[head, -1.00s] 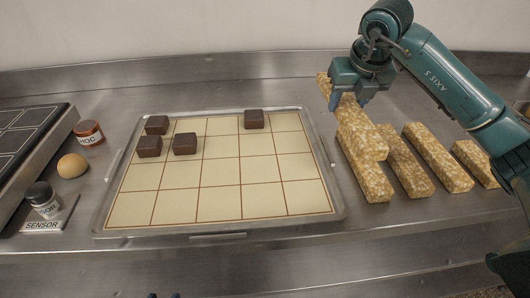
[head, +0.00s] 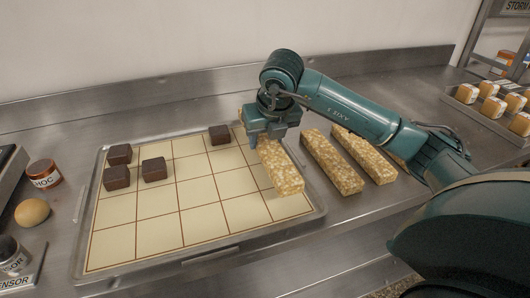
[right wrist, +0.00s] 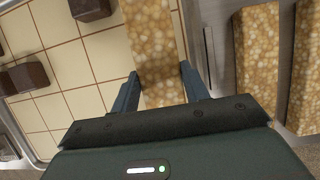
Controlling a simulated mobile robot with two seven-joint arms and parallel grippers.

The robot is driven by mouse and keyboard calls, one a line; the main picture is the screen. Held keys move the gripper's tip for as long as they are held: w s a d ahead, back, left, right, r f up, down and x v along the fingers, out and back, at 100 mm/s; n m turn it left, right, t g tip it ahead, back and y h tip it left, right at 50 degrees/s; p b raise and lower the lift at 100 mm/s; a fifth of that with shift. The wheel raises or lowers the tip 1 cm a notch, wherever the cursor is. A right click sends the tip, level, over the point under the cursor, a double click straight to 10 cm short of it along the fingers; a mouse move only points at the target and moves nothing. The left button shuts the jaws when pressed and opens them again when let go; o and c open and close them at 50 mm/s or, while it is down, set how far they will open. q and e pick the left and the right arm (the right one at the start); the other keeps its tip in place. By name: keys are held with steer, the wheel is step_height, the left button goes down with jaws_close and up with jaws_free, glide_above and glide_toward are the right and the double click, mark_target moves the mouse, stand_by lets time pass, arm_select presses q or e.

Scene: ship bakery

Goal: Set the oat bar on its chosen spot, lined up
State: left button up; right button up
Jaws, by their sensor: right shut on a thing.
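The oat bar (head: 280,172) is long, golden and grainy. My right gripper (head: 265,138) is shut on it and holds it over the right side of the gridded tray (head: 150,268). In the right wrist view the oat bar (right wrist: 150,40) stands between the two fingers (right wrist: 160,92). The bar lies roughly along the tray's right columns. The gap between it and the tray surface is hard to tell. The cells under it are hidden. My left gripper is not in view.
Several dark brown blocks, one of them here (head: 220,134), sit in the tray's far cells. More oat bars (head: 332,162) lie on the counter to the right. A CHOC jar (head: 44,174) and a round bun (head: 32,212) stand left of the tray. The near tray cells are clear.

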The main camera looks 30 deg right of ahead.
steer(key=shift+f, duration=1.95)
steer(key=shift+f, duration=0.15)
steer(key=o, duration=1.2)
steer(key=shift+r, duration=0.35)
steer(key=v, duration=1.1)
steer(key=shift+s+a+r+p, duration=0.15)
steer(key=shift+s+r+p, duration=0.1)
steer(key=shift+s+p, duration=0.05)
